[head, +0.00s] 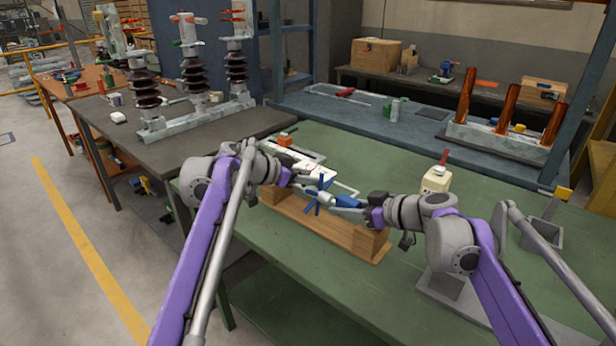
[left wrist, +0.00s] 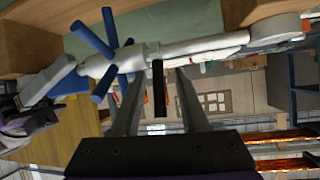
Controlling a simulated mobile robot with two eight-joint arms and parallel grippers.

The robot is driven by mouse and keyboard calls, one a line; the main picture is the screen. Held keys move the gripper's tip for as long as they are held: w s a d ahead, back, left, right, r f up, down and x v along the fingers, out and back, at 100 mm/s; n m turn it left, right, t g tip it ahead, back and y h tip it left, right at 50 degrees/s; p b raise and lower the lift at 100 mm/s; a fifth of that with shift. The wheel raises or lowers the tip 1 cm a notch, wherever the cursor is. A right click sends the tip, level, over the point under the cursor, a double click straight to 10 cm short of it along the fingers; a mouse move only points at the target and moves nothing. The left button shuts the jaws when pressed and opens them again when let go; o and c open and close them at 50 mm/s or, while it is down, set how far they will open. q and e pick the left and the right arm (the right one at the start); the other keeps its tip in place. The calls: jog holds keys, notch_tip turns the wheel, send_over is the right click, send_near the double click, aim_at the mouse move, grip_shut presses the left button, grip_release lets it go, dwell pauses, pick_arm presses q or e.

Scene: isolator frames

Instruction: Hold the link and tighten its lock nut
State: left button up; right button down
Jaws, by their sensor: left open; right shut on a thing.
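The link lies across a wooden stand (head: 325,232) on the green table. It shows in the left wrist view as a pale rod (left wrist: 205,45) with a round right end. Its lock nut appears to be the blue spoked piece (left wrist: 110,55), seen in the head view (head: 317,197) between my grippers. My right gripper (head: 343,209) is shut on the link near its blue section (head: 347,198); its fingertips are partly hidden. My left gripper (left wrist: 157,75) is open and empty, its fingers pointing at the rod beside the blue spokes. I cannot tell whether they touch.
A cream bottle (head: 436,181) with a red top stands behind my right arm. A grey holder (head: 540,232) stands at the right. The green table's front left is clear.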

pick_arm(q)
jog(key=v, duration=1.2)
